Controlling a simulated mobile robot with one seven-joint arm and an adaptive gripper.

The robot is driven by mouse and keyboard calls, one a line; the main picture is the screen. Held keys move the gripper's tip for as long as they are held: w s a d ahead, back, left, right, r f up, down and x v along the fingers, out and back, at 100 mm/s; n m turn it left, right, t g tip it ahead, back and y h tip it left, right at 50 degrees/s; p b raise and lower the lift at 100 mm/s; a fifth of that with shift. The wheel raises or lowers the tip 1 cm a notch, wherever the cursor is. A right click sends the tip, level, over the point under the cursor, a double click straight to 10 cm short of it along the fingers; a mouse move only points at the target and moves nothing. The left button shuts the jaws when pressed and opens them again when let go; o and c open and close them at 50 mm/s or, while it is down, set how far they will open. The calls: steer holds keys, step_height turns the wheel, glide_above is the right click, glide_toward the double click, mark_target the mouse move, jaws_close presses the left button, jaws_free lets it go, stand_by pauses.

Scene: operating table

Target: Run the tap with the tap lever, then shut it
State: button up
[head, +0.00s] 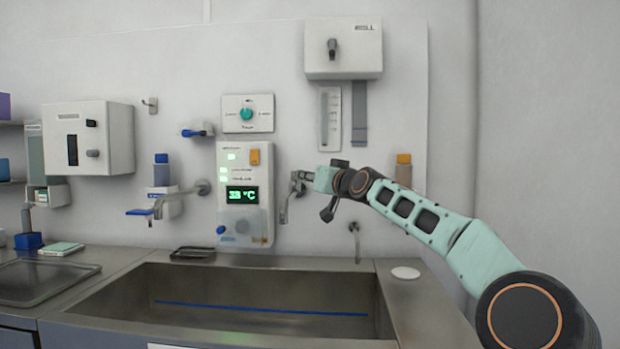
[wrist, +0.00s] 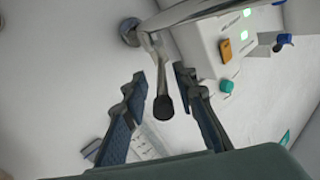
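The tap lever (wrist: 163,106) is a thin metal rod with a black end in the wrist view. It hangs from the metal tap (wrist: 133,30) on the wall. My gripper (wrist: 160,75) is open, with one blue-padded finger on each side of the lever; I see a gap on both sides of its black end. In the head view my gripper (head: 302,178) is at the wall, just right of the panel, and hides much of the lever. The metal tap (head: 285,208) shows there beside and below it. I see no water running.
A second spout (head: 170,195) juts out further left. The steel sink (head: 260,292) below is empty. The counter at right holds a white disc (head: 405,273).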

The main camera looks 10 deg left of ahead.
steer(key=shift+s, duration=0.1)
steer(key=v, duration=1.1)
steer(key=shift+s+d, duration=0.3)
stand_by(0.3)
